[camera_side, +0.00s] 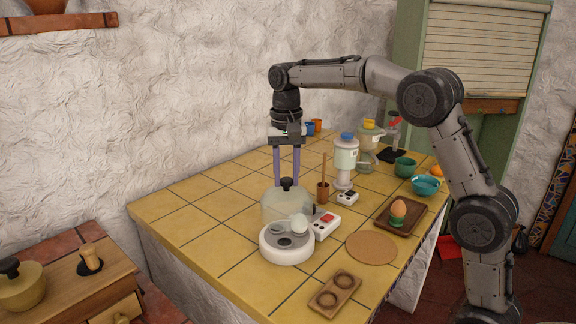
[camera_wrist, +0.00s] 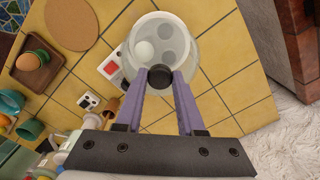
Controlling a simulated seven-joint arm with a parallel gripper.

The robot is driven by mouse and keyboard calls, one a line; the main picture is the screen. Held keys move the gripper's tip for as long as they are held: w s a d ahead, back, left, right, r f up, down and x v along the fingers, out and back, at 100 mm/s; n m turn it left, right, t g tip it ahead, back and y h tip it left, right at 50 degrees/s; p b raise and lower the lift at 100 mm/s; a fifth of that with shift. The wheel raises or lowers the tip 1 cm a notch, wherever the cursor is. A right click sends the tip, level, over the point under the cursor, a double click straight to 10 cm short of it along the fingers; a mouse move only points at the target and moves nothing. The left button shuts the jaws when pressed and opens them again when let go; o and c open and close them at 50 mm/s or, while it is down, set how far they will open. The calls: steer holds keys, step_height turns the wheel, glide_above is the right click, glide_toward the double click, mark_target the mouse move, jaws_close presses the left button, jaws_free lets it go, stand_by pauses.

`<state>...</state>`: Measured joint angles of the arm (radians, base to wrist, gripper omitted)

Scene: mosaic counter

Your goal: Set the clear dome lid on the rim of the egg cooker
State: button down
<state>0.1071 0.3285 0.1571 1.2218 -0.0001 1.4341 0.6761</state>
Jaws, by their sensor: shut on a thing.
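The clear dome lid (camera_side: 279,208) has a black knob (camera_side: 287,184) on top. My gripper (camera_side: 287,179) points down and is shut on that knob, with a purple finger on each side. The white egg cooker (camera_side: 288,254) stands on the yellow tiled counter, just in front of the lid in the side view. A white egg (camera_side: 299,225) sits in its tray beside empty hollows. In the wrist view the knob (camera_wrist: 160,77) is between the fingertips, and the egg (camera_wrist: 144,50) shows through or past the lid. I cannot tell the lid's exact height above the counter.
A white control box with a red switch (camera_side: 326,218) adjoins the cooker's right. A wooden pot with a stick (camera_side: 323,192), a blue-topped dispenser (camera_side: 345,158), a cork mat (camera_side: 371,248), a tray (camera_side: 387,222) with an egg, and a two-hole wooden holder (camera_side: 335,291) stand nearby. The left counter is clear.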

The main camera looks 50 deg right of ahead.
mark_target(287, 190)
steer(key=shift+f, duration=2.05)
steer(key=shift+f, duration=0.95)
stand_by(0.9)
steer(key=shift+c, duration=2.2)
jaws_free()
steer(key=shift+r, duration=3.5)
